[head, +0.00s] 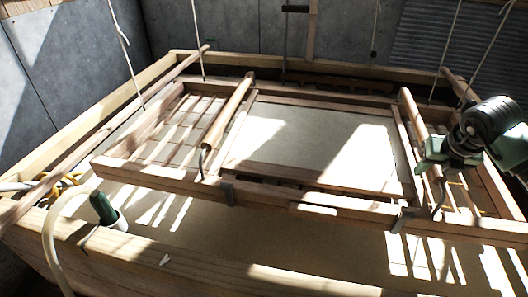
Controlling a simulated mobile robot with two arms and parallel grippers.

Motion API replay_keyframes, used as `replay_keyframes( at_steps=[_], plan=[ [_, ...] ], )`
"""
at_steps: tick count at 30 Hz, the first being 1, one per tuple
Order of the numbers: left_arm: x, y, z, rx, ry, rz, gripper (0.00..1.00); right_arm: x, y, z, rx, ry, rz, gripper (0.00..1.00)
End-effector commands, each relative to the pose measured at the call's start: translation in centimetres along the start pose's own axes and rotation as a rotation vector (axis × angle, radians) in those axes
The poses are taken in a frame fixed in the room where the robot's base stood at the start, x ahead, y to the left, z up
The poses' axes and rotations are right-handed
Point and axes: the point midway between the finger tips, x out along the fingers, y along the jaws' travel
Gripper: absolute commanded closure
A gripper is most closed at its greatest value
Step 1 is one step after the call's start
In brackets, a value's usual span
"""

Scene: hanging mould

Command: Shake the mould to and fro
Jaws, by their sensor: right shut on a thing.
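The mould (310,207) is a wide wooden frame with slatted ends and a pale flat sheet in its middle. It hangs from several pale ropes above a wooden vat. Two round wooden handles cross it, a left handle (230,110) and a right handle (412,112). My right gripper (438,163), dark with pale green parts, comes in from the right and is shut on the right handle near its front end. The gripper hides part of that handle. The left handle has no gripper on it. My left gripper is not in view.
The vat's wooden rim (200,262) runs along the front, with pale contents below the mould. A dark green object (104,208) and a pale hose (52,235) are at the left front. Grey panelled walls (80,60) close off the left and back.

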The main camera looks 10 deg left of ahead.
Motion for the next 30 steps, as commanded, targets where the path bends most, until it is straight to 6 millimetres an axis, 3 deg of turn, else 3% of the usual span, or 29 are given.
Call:
replay_keyframes(
  at_steps=[16,24,30],
  plan=[
    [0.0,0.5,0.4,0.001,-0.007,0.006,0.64,0.1,0.0,0.0,0.001,0.003,0.0,1.0],
    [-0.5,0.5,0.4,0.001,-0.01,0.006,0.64,1.5,0.0,3.2,0.002,0.002,-0.001,1.0],
    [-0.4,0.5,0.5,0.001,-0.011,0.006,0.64,1.9,0.0,3.5,-0.001,0.003,-0.002,1.0]
  ],
)
